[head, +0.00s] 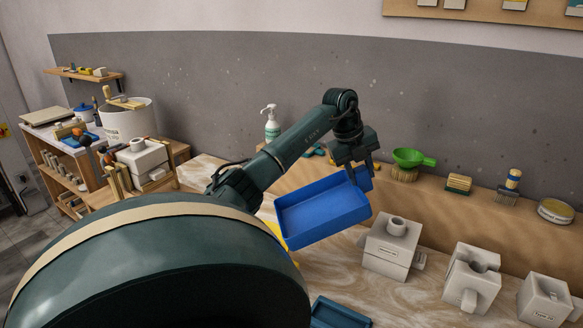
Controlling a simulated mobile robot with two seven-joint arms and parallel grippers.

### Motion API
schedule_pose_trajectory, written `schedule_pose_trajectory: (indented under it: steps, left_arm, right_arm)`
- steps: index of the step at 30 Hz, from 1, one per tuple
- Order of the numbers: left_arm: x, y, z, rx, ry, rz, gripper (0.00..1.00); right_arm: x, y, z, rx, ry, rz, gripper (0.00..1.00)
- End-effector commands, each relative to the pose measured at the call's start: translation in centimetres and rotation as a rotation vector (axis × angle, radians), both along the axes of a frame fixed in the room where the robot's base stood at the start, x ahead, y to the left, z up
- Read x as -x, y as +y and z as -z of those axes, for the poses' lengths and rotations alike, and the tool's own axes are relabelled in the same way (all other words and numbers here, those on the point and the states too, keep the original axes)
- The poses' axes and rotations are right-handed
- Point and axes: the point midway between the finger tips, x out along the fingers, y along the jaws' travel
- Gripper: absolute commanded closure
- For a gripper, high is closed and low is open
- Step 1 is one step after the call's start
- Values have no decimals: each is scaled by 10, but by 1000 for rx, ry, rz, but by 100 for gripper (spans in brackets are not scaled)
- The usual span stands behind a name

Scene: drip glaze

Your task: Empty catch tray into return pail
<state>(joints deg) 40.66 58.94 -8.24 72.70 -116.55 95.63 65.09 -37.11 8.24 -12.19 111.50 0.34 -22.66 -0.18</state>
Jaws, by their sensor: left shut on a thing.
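The blue catch tray (322,212) is in the middle of the head view, above the workbench. My left gripper (361,175) is shut on the tray's far right corner and holds it at a tilt, its near side lower. The inside that shows is plain blue; whether it holds any liquid I cannot tell. A white pail (127,122) with dark lettering stands at the left with a wooden piece across its top; the lettering is too small to read surely. A yellow thing (277,233) is mostly hidden beside and under the tray. My right gripper is not in view.
White molds (391,246) stand right of the tray, more at the lower right. A green funnel (409,157), brushes and a round tin (555,211) line the back ledge. A soap bottle (271,125) stands behind my arm. A dark blue tray (338,313) lies at the front.

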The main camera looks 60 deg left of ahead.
Motion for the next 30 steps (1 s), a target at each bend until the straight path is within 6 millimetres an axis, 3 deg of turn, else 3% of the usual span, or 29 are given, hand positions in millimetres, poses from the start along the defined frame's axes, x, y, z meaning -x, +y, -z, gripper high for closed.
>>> schedule_pose_trajectory:
  steps: [11,24,30]
  left_arm:
    - [4,3,-8,-8,10,-2,100]
    - [4,3,-46,-82,278,-2,100]
    - [5,3,-54,-101,346,-2,100]
  right_arm:
    - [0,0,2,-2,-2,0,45]
    - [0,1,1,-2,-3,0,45]
    - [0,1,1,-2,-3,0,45]
